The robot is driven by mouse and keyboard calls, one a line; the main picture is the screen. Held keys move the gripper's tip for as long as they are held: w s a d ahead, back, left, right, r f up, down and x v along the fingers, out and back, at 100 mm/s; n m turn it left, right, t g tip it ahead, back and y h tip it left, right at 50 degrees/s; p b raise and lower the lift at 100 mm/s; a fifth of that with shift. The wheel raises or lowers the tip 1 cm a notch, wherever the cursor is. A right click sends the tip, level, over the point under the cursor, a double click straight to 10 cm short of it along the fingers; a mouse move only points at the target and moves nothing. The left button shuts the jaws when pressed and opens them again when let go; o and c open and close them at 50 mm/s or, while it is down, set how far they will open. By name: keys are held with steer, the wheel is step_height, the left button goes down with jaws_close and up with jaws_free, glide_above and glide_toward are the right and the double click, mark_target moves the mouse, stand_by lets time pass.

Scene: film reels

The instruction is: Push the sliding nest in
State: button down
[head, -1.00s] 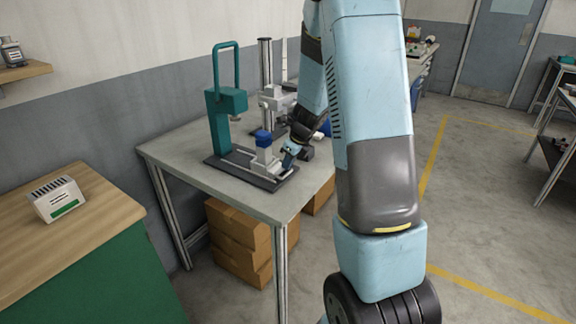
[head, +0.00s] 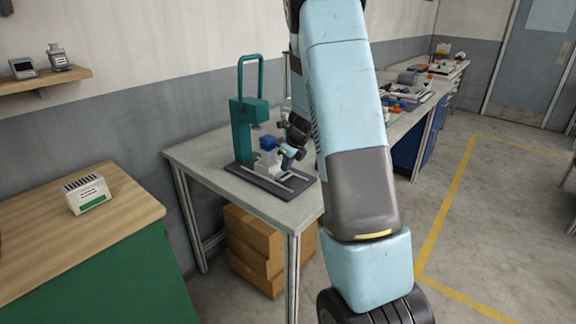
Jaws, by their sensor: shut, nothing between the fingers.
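A green hand press (head: 243,132) with a loop handle stands on a dark base plate (head: 262,183) on the grey table. The sliding nest (head: 267,160), a pale block carrying a blue part (head: 268,143), sits on the plate's rails close to the press column, roughly below the press head. A stretch of bare rail (head: 297,178) shows to its right. My gripper (head: 286,162) is shut and empty, low over the plate at the nest's right side. It looks against the nest, but contact is too small to be sure.
The grey table (head: 215,148) has free room at its left and front edge. My arm hides its right part. Cardboard boxes (head: 255,245) stand underneath. A wooden-topped green cabinet (head: 120,215) with a small white box (head: 87,193) stands at left. Another bench runs behind at right.

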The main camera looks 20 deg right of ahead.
steer(key=s, duration=0.1)
steer(key=s+d, duration=0.2)
steer(key=s, duration=0.1)
steer(key=v, duration=0.9)
steer(key=s, duration=0.7)
glide_toward(292, 179)
steer(key=s+f, duration=0.2)
steer(key=s+a+f, duration=0.1)
steer(key=s+f, duration=0.1)
steer(key=s, duration=0.1)
steer(key=shift+a, duration=0.2)
steer(key=shift+w+a+r, duration=0.1)
steer(key=shift+w+a, duration=0.2)
steer(key=shift+w, duration=0.25)
steer(key=shift+w+a+r, duration=0.1)
steer(key=shift+w+a, duration=0.2)
steer(key=shift+w, duration=0.25)
steer(key=shift+w+a, duration=0.3)
steer(key=shift+w, duration=0.4)
